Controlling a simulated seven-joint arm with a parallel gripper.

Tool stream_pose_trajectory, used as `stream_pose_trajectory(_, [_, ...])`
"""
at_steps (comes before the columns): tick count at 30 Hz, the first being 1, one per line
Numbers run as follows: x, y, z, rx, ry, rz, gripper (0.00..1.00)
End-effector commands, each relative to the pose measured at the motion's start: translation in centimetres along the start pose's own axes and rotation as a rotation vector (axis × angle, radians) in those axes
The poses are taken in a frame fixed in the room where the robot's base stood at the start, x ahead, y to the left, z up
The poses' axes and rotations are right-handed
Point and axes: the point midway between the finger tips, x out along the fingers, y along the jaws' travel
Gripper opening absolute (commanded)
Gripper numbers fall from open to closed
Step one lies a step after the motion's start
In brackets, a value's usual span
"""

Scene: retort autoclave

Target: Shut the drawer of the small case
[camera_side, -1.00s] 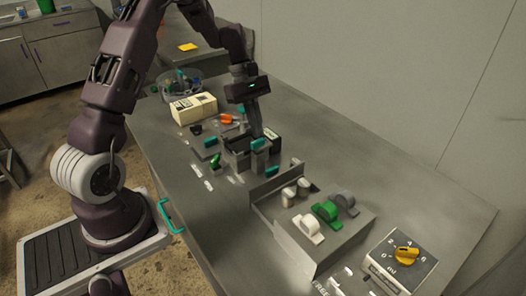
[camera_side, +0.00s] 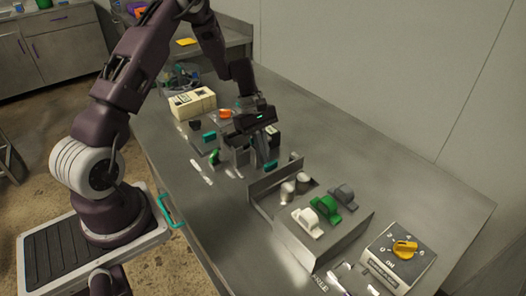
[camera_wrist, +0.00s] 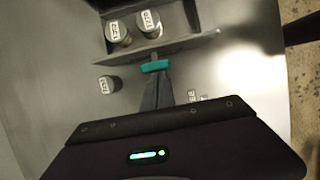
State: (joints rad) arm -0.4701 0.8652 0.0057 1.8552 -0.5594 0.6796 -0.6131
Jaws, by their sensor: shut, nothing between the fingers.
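The small case (camera_side: 335,243) is a grey box with white, green and grey rounded pieces on top. Its drawer (camera_side: 262,186) stands open on the left side, with two pale cylinders inside. In the wrist view the drawer (camera_wrist: 181,47) shows labelled cylinders behind its front panel. A teal handle (camera_wrist: 155,66) sits at the outer face of the front; it also shows in the side view (camera_side: 270,165). My gripper (camera_wrist: 156,80) is shut and empty, its tips just short of or at the handle; contact cannot be told. In the side view its fingers are mostly hidden.
A dial box (camera_side: 398,262) is right of the case. Several small teal, orange and green items and a cream box (camera_side: 192,103) lie farther back.

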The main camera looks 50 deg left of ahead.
Motion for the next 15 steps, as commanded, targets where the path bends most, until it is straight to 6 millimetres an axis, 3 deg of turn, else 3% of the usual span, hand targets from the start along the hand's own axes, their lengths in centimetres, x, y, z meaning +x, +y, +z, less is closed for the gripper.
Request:
stream_pose_trajectory(9, [2.7,-0.1,7.0,0.005,-0.003,-0.003,0.00])
stream_pose_trajectory(15, [4.0,0.0,10.0,0.003,-0.002,-0.002,0.00])
